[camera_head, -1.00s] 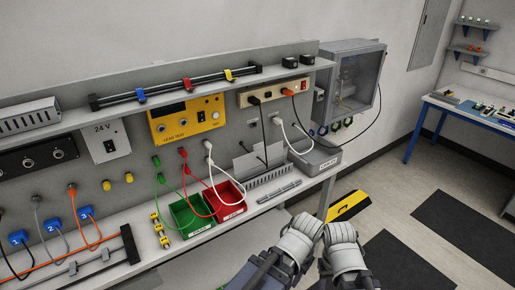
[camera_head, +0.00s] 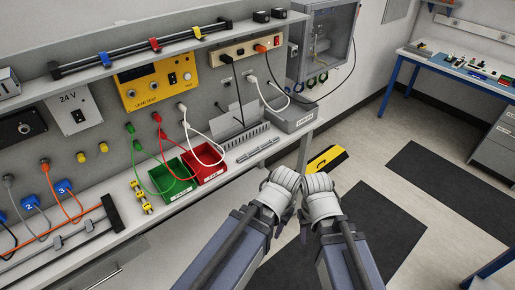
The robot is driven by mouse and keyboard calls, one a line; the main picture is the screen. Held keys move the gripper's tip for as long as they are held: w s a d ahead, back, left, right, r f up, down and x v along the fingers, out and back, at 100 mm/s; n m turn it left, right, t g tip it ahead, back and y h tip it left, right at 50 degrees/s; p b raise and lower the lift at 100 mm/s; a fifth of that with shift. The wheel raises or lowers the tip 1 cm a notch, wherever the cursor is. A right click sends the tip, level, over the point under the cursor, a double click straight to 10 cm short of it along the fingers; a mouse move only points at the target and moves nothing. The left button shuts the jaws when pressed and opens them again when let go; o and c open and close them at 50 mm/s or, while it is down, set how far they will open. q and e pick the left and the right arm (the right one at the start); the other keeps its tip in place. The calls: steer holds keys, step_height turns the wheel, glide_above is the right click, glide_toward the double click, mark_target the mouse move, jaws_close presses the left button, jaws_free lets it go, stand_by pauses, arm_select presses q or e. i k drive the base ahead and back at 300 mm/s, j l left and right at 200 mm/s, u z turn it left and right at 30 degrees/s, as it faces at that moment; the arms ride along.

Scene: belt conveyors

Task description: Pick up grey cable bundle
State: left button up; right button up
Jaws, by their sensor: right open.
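I cannot make out a separate grey cable bundle. A grey cable (camera_head: 10,184) hangs from a plug at the left edge of the panel, and I cannot tell whether it belongs to a bundle. My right gripper (camera_head: 318,184) is at the lower middle, in front of the bench and over the floor, open with nothing seen in it. My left gripper (camera_head: 285,180) is close beside it on the left. Its fingers are hidden, so its jaws do not show. Both are well apart from the grey cable.
The bench holds a green bin (camera_head: 171,178), a red bin (camera_head: 205,166) and a grey box (camera_head: 291,117). Red, green, white and orange cables hang from the panel. A blue-legged table (camera_head: 452,68) stands at the right.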

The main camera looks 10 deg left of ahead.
mark_target(246, 156)
steer(key=i+u, duration=0.25)
steer(key=i, duration=0.2)
steer(key=i+l+u, duration=0.1)
steer(key=i+u, duration=0.15)
steer(key=i, duration=0.2)
